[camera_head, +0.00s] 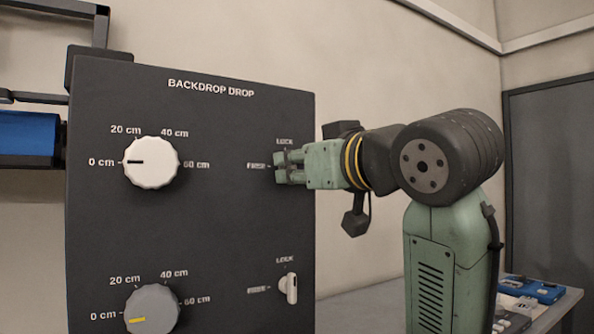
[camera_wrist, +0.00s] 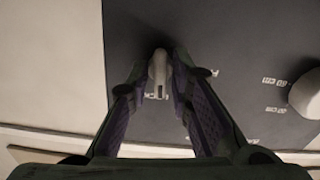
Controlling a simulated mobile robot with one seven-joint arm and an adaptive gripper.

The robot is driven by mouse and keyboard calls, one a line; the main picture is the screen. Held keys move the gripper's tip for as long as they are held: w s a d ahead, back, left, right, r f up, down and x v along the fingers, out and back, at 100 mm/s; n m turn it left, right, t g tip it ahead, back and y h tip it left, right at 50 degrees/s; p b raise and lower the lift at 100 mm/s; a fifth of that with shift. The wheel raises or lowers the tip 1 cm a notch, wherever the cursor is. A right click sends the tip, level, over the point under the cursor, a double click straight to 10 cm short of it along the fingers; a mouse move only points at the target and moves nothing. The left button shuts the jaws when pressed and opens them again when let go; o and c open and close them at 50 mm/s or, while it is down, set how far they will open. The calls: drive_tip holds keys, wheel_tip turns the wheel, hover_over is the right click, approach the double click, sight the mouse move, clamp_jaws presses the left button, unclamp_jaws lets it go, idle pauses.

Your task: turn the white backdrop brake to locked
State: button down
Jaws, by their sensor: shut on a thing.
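The dark panel (camera_head: 225,130) headed "BACKDROP DROP" has a white dial (camera_head: 152,162) at 0 cm in its upper row. My gripper (camera_head: 282,167) is at the brake right of that dial, by the LOCK and FREE labels, and hides it in the head view. In the wrist view, my gripper (camera_wrist: 163,85) is shut on a small pale brake lever (camera_wrist: 158,68). The lever lies along the picture's up-down line, its dark-marked end by the upside-down LOCK word.
Below are a grey dial (camera_head: 152,308) with a yellow pointer near 0 cm and a second pale brake lever (camera_head: 291,288), upright under its LOCK label. A table (camera_head: 540,298) with blue and grey items stands at the lower right. A blue roll (camera_head: 28,135) is left of the panel.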

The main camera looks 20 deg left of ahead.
drive_tip(key=shift+f+m, duration=0.1)
drive_tip(key=shift+m, duration=0.8)
drive_tip(key=c, duration=1.7)
unclamp_jaws()
drive_tip(key=shift+s, duration=0.1)
drive_tip(key=v, duration=1.2)
